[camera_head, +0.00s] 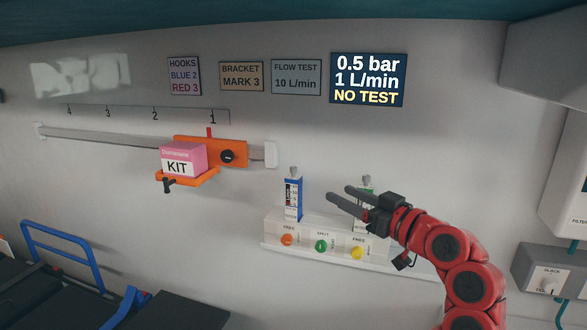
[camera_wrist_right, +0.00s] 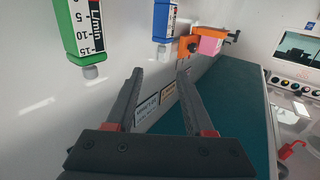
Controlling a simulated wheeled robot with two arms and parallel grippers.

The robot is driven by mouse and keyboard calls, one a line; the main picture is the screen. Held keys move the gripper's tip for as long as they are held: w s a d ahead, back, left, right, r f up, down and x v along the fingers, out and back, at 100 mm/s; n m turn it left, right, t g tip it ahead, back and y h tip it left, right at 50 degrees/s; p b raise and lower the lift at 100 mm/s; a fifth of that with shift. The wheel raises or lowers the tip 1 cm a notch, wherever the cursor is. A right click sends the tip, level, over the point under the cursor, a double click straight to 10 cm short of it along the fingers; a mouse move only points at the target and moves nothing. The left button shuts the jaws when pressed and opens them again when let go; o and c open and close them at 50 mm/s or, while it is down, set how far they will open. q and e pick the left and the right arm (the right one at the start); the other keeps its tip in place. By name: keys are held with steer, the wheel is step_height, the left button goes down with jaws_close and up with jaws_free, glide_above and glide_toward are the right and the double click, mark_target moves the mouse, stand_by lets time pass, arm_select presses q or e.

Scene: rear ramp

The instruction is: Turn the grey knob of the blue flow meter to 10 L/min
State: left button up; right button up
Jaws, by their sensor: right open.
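The blue flow meter (camera_head: 293,205) stands upright on the white wall panel, with its grey knob (camera_head: 294,171) on top. In the right wrist view, which looks upside down, the blue meter (camera_wrist_right: 163,18) has its knob (camera_wrist_right: 165,47) near the fingertips. My right gripper (camera_head: 338,192) is open and empty, its fingers pointing left from in front of the green flow meter (camera_head: 366,200), which they partly hide. It also shows in the right wrist view (camera_wrist_right: 161,69); the knob appears apart from both fingers. The display (camera_head: 367,80) reads 0.5 bar, 1 L/min, NO TEST. My left gripper is not in view.
A sign (camera_head: 296,77) reads FLOW TEST 10 L/min. Below the meters, the panel (camera_head: 305,222) carries orange, green and yellow round fittings. An orange bracket (camera_head: 235,150) with a pink KIT box (camera_head: 182,160) sits left on the wall rail. The green meter's knob (camera_wrist_right: 94,71) is close beside the fingers.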

mark_target(296, 172)
steer(key=p+x, duration=0.3)
steer(key=x, duration=1.4)
steer(key=shift+s+a+r, duration=0.15)
jaws_close()
